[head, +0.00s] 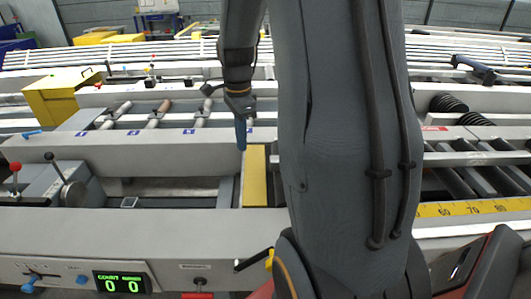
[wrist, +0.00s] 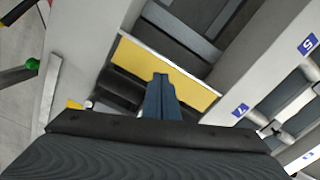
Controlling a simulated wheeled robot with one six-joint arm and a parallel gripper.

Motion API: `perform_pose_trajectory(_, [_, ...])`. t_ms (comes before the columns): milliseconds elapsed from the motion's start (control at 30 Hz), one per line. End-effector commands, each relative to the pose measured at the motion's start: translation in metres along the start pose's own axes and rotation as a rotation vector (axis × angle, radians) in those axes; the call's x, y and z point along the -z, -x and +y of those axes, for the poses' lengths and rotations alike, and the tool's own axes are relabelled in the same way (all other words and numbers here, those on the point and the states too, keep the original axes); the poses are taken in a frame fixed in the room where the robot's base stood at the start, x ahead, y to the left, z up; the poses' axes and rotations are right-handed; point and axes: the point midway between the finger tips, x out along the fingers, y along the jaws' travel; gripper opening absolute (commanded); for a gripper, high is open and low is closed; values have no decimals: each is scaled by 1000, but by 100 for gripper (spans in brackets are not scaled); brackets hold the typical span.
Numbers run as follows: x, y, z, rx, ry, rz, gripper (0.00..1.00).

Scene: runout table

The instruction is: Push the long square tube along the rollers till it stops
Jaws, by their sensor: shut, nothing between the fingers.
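My gripper (head: 241,136) points down with its blue fingers together and empty, close to a yellow plate (head: 255,178) on the grey runout table. In the wrist view the shut fingers (wrist: 161,88) overlap the same yellow plate (wrist: 190,82); I cannot tell if they touch it. Rollers (head: 155,118) lie across the table at the left, and blue numbered tags stand beside them in the wrist view. I cannot pick out the long square tube for certain; my arm hides the middle of the table.
A yellow ruler strip (head: 480,208) and dark bars (head: 465,178) lie at the right. A red-knobbed lever (head: 15,168) stands at the left. A green counter (head: 123,283) reads 0 0 on the front face. Long pale bars (head: 130,53) lie at the back.

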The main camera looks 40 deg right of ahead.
Motion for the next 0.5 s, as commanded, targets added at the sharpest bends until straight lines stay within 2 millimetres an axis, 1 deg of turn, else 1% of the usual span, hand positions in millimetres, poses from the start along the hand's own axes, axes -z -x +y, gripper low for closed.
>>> perform_pose_trajectory(33, [14,3,-8,-2,-105,0,0])
perform_pose_trajectory(100, [27,6,-17,-3,-230,0,0])
perform_pose_trajectory(200, [39,8,-24,-5,-347,1,0])
perform_pose_trajectory(367, [45,4,-28,-7,-416,1,0])
perform_pose_trajectory(500, [45,-13,-27,-9,-416,1,0])
